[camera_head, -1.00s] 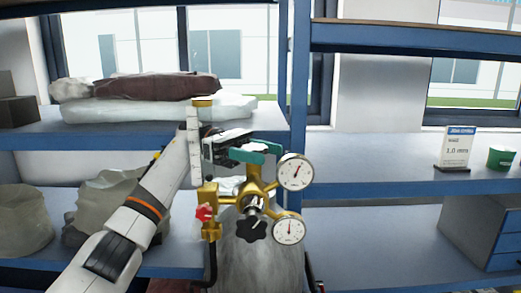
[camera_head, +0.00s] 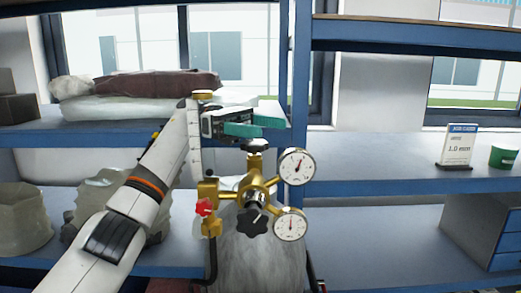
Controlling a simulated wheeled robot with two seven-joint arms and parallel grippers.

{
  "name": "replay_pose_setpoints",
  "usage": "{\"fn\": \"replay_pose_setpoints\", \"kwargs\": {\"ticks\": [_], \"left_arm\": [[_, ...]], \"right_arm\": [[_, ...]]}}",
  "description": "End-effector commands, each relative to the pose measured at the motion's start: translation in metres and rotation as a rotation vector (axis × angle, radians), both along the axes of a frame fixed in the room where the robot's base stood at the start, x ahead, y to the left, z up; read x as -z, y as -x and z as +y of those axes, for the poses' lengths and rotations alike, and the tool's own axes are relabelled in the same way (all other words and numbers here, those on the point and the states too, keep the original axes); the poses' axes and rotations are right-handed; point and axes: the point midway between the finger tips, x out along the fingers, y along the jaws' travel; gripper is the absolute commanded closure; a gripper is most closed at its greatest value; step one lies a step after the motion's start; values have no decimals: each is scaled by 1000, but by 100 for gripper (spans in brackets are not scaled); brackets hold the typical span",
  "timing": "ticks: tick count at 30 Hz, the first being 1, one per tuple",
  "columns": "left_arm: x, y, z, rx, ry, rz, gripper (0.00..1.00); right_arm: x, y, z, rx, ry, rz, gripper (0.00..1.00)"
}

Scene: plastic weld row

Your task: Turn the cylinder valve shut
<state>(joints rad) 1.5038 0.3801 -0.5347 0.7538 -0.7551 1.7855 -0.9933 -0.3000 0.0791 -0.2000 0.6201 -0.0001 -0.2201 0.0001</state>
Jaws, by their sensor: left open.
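A grey gas cylinder (camera_head: 257,262) stands at the lower middle, with a brass valve and regulator (camera_head: 254,187) on its top. A black handwheel (camera_head: 255,145) sits on top of the brass stem. A black star knob (camera_head: 252,222) faces me lower down, and a small red knob (camera_head: 204,208) is at the left. Two round white gauges (camera_head: 297,167) are on the right side; the lower gauge (camera_head: 290,225) is partly beside the star knob. My left gripper (camera_head: 262,125) has teal fingers, is open and empty, and is just above the black handwheel, apart from it. My right gripper is not in view.
Blue shelving stands behind the cylinder. A wrapped bundle (camera_head: 140,84) lies on the upper left shelf, and sacks (camera_head: 105,210) stand on the lower one. A sign (camera_head: 458,147) and a green cup (camera_head: 502,158) stand on the right shelf.

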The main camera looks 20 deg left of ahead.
Motion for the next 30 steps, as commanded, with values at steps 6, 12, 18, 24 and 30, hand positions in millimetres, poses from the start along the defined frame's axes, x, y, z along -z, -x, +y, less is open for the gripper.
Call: {"fn": "replay_pose_setpoints", "kwargs": {"ticks": [6,12,18,24,30], "left_arm": [[-42,0,-1,0,0,-1,28],[-57,0,0,-1,0,1,28],[-59,0,0,0,0,0,28],[-53,-2,6,-12,10,9,28],[-14,-6,65,-137,93,79,28]], "right_arm": [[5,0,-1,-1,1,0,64],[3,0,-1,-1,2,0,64],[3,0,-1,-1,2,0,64],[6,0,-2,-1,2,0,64],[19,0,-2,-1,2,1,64]]}}
